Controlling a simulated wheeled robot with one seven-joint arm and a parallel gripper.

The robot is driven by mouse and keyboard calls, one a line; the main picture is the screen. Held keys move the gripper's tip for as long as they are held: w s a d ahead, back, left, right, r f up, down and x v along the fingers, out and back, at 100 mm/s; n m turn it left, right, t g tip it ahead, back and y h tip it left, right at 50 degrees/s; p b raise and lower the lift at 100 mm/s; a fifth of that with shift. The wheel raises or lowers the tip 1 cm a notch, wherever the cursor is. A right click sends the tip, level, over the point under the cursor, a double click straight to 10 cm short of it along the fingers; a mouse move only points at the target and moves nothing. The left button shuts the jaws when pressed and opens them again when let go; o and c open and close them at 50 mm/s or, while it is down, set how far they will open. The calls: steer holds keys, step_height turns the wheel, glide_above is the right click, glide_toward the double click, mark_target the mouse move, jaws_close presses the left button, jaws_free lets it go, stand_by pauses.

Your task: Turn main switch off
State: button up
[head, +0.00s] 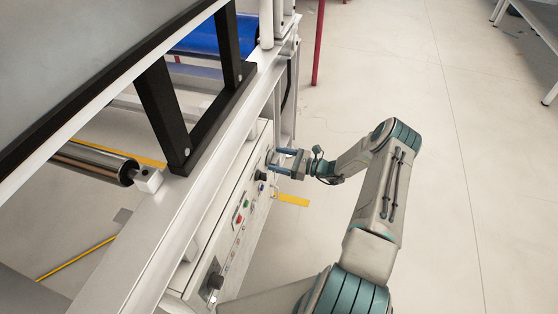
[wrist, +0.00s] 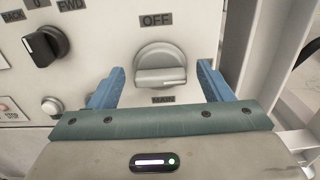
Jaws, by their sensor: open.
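The main switch is a round grey rotary knob (wrist: 160,68) on the light panel, with an "OFF" label (wrist: 156,20) above it and a "MAIN" label (wrist: 163,99) below. Its raised grip bar lies roughly level across the knob in the wrist view. My gripper (wrist: 160,80) is open, with one blue finger on each side of the knob. In the head view my gripper (head: 285,163) is at the far end of the control panel (head: 228,225), and the main switch cannot be made out there.
A black selector knob (wrist: 45,45) marked "BACK", "0" and "FWD" sits left of the main switch. A small white button (wrist: 51,106) is below it. The machine frame's upright (wrist: 240,50) stands close to the right. Open floor (head: 440,110) lies right of my arm.

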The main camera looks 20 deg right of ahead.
steer(key=shift+w+a, duration=0.1)
steer(key=shift+a, duration=0.05)
steer(key=c, duration=1)
